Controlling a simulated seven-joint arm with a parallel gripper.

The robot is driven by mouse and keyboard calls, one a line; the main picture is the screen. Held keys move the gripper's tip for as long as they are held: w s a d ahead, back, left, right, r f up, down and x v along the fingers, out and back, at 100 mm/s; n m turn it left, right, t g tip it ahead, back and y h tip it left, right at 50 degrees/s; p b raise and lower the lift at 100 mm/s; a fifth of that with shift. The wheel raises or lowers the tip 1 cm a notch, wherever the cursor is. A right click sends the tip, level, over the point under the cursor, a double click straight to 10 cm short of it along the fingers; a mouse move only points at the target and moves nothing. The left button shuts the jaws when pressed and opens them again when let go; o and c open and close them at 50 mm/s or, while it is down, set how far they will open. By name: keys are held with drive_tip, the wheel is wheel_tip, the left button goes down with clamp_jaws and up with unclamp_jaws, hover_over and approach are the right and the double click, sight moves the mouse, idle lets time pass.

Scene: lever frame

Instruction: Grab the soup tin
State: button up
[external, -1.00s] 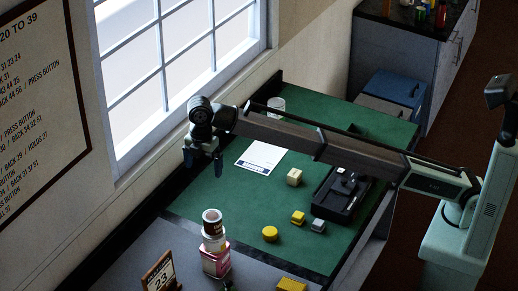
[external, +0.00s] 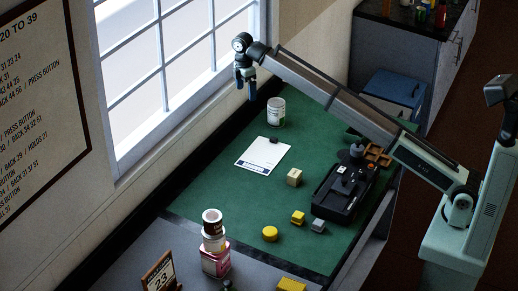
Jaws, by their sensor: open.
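A pale tin with a green-grey label (external: 276,112) stands upright at the far end of the green mat, near the wall. Another tin, with a white top and dark brown-red label (external: 212,223), sits on a stack at the front left. I cannot read either label, so I cannot tell which is the soup tin. My gripper (external: 246,92) is open and empty, fingers pointing down. It is raised, up and to the left of the pale tin in the picture, and apart from it.
The green mat (external: 205,200) holds a white sheet (external: 262,157), a cream cube (external: 294,177), yellow pieces (external: 270,234), a grey block (external: 318,226) and a black lever box (external: 340,195). A pink-white box (external: 215,262) supports the stack. The window wall borders the left.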

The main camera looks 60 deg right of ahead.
drive_tip(key=s+d+f+m, duration=0.1)
drive_tip(key=s+d+f, duration=0.1)
drive_tip(key=d, duration=0.9)
hover_over(275, 104)
wheel_tip(275, 104, down, 3)
drive_tip(key=n, duration=0.2)
drive_tip(key=s+n, duration=0.1)
drive_tip(key=n, duration=0.1)
drive_tip(key=shift+a+f, duration=0.1)
drive_tip(key=shift+f, duration=0.3)
drive_tip(key=n, duration=0.4)
drive_tip(key=shift+w+t, duration=0.3)
drive_tip(key=shift+w, duration=0.1)
drive_tip(key=n, duration=0.2)
drive_tip(key=shift+w+n, duration=0.1)
drive_tip(key=shift+n, duration=0.3)
wheel_tip(275, 104, down, 9)
drive_tip(key=shift+r, duration=0.15)
drive_tip(key=shift+d+f, duration=0.15)
drive_tip(key=shift+f, duration=1.15)
drive_tip(key=shift+d+f, duration=0.15)
drive_tip(key=shift+f, duration=1.1)
drive_tip(key=c, duration=1.3)
